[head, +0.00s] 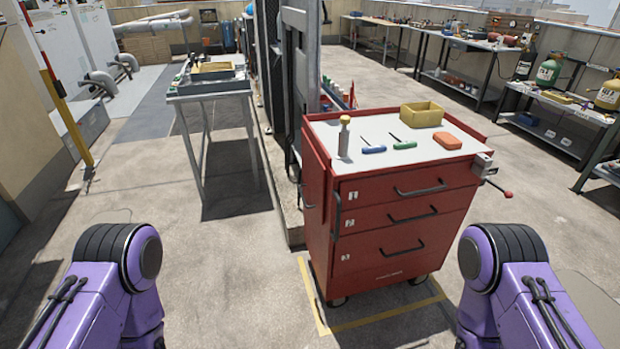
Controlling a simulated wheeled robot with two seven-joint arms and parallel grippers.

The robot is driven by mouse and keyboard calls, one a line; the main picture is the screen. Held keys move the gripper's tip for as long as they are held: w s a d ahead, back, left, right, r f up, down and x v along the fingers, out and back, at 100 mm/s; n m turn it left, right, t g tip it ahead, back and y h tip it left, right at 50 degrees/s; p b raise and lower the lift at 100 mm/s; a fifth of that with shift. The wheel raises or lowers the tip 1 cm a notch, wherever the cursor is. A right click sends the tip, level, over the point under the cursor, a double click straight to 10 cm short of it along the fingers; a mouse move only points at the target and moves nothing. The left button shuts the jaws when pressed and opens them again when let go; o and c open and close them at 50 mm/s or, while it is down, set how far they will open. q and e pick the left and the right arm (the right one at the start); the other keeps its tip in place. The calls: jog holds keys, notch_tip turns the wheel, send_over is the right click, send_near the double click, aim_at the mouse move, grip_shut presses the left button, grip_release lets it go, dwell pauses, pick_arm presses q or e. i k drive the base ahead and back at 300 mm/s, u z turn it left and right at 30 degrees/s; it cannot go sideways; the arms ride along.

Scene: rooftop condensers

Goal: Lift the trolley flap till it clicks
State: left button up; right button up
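The red trolley (398,235) stands in front of me, a little right of centre, with three numbered drawers and a pale top. A red panel (316,165) hangs down along its left side and looks like the flap, folded down. A dark handle (337,214) is at the front left edge. A small vise-like fitting with a red-tipped lever (484,166) is on the right side. Only purple links of my two arms show at the bottom left and right. Neither gripper is in the picture, and both are well apart from the trolley in what shows.
A grey table (208,92) is further left. Floor between my arms and the trolley is clear.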

aim_at(313, 169)
jog(key=u, duration=0.35)
jog(key=i, duration=1.25)
jog(key=z, duration=0.45)
